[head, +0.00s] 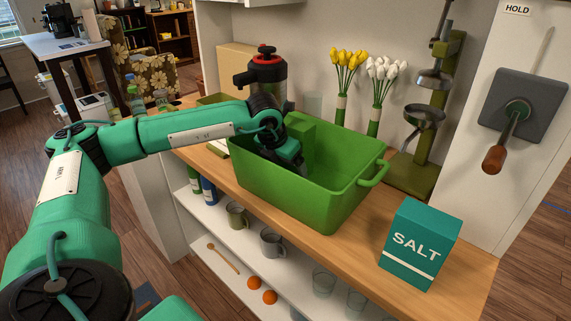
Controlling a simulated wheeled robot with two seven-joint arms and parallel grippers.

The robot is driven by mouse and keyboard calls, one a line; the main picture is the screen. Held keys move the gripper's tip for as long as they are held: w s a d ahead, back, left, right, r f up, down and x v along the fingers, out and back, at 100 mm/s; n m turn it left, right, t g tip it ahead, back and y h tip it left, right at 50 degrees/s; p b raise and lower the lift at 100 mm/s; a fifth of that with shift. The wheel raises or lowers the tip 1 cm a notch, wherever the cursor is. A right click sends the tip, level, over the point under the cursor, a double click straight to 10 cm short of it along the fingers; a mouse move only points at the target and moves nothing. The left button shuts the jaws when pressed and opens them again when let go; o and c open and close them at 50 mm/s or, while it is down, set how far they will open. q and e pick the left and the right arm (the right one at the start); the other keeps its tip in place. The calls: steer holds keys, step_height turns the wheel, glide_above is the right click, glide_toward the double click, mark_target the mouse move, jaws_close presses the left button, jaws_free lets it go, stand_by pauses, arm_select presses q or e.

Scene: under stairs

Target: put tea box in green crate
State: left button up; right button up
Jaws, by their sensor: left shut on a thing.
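The green crate (285,197) stands on the wooden counter, its open top facing up and a handle at its right end. My left gripper (288,160) reaches into the crate from the left, over its rim. My right gripper is out of view.
A teal salt box (418,245) stands right of the crate on the counter (365,225). Behind are yellow tulips (347,62), white tulips (385,72), a red-lidded dark appliance (266,75) and a green press (424,150).

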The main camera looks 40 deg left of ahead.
arm_select(q)
steer(key=shift+f, duration=0.1)
steer(key=o, duration=1.1)
steer(key=shift+v, duration=1.2)
steer(key=v, duration=1)
steer(key=shift+b, duration=0.35)
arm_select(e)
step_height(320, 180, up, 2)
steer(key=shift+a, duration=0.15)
